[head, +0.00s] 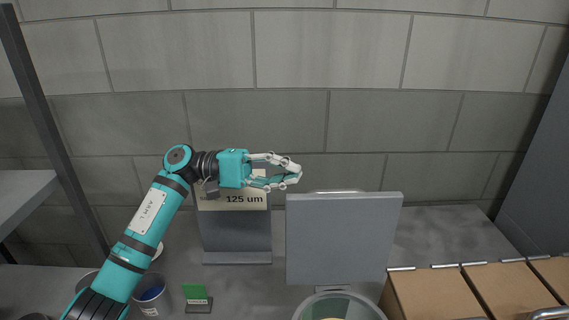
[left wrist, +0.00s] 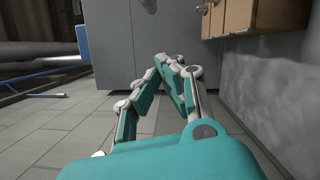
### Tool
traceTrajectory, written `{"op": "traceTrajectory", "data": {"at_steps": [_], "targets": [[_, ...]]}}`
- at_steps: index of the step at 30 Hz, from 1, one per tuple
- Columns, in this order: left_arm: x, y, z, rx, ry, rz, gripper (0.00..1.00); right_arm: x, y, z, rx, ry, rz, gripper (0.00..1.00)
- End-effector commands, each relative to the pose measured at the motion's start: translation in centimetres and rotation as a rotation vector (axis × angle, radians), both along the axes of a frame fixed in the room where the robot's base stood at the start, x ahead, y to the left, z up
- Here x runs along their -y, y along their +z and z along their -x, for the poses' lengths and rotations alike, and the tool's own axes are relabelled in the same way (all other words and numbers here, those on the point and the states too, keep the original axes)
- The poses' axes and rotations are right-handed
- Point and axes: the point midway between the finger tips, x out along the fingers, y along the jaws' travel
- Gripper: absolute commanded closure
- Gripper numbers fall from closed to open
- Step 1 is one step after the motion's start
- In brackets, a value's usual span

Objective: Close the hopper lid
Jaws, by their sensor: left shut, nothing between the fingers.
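The hopper lid (head: 343,240) is a flat grey square panel. It stands upright, raised at the back of the round hopper (head: 338,297), whose open mouth shows at the bottom edge of the head view. My left gripper (head: 297,174) is shut and empty. In the head view it appears just above and left of the lid's top left corner; I cannot tell its depth relative to the lid. The left wrist view shows its fingers (left wrist: 168,62) closed together, with no lid visible there. My right gripper is not in view.
A stand with a "125 um" sign (head: 245,199) is behind my left gripper. A blue-lined cup (head: 152,295) and a small green sign (head: 196,298) are at lower left. Cardboard boxes (head: 430,294) line the lower right. A block wall (head: 290,90) closes the back.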

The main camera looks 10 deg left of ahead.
Motion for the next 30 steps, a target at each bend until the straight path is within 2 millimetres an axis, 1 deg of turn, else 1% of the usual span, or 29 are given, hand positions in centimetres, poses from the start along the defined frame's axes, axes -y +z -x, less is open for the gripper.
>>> {"op": "traceTrajectory", "data": {"at_steps": [1,4,9,12,15,18,22,30], "targets": [[1.3,0.5,0.2,-0.002,-0.005,0.002,1.00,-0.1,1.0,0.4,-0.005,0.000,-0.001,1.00],[3.5,0.7,0.3,-0.002,-0.004,0.002,1.00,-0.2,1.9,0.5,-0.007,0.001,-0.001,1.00],[7.0,0.9,0.5,-0.001,-0.004,0.001,1.00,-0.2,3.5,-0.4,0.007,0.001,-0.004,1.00],[6.8,1.2,2.2,-0.002,-0.001,-0.001,1.00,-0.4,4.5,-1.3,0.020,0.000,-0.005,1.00],[7.0,1.4,3.2,-0.002,0.000,0.000,1.00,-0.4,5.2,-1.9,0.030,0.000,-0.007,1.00],[7.1,1.4,3.9,-0.001,0.000,0.000,1.00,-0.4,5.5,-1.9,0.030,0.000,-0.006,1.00],[7.2,1.4,4.2,-0.001,0.001,0.000,1.00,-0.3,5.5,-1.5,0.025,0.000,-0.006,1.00],[7.2,1.4,4.2,-0.001,0.001,0.000,1.00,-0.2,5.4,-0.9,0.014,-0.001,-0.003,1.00]]}}
